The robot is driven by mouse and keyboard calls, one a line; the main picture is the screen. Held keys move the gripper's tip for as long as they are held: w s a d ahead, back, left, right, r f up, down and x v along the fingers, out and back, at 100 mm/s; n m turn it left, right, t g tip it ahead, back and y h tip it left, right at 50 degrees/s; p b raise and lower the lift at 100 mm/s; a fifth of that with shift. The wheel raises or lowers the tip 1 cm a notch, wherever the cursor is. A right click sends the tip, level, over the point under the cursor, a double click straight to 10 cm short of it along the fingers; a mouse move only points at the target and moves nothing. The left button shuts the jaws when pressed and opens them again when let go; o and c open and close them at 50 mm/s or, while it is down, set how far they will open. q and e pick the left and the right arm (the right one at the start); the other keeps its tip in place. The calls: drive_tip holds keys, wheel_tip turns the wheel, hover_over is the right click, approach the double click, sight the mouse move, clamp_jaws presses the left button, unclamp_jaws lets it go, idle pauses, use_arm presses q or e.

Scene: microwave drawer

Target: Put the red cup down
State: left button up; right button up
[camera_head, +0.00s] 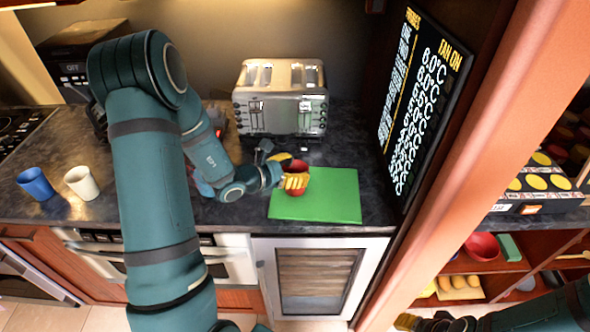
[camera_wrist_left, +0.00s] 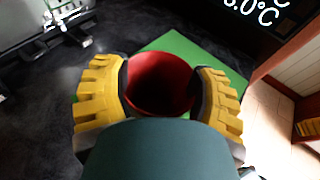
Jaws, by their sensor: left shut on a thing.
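The red cup (camera_head: 296,165) is upright at the left part of the green mat (camera_head: 335,199) on the dark counter. My left gripper (camera_head: 290,181) is shut on the cup, with its yellow fingers on either side. In the left wrist view the open mouth of the red cup (camera_wrist_left: 160,82) shows between the yellow fingers of my left gripper (camera_wrist_left: 158,95), over the green mat (camera_wrist_left: 185,48). Whether the cup's base touches the mat cannot be told. Part of my right arm is at the lower right, with the yellow tip of my right gripper (camera_head: 408,322) at the bottom edge.
A silver toaster (camera_head: 281,98) stands behind the mat. A blue cup (camera_head: 36,184) and a white cup (camera_head: 82,183) stand at the left of the counter. A dark display panel (camera_head: 422,95) rises to the right of the mat. The mat's right part is clear.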

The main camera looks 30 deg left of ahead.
use_arm(q)
drive_tip(key=o, duration=0.8)
drive_tip(key=shift+f, duration=0.2)
drive_tip(key=o, duration=0.5)
drive_tip(key=shift+r, duration=0.1)
drive_tip(key=shift+s+a, duration=0.15)
drive_tip(key=shift+s, duration=0.1)
drive_tip(key=v, duration=1.1)
drive_tip(key=shift+s, duration=0.25)
drive_tip(key=shift+a, duration=0.1)
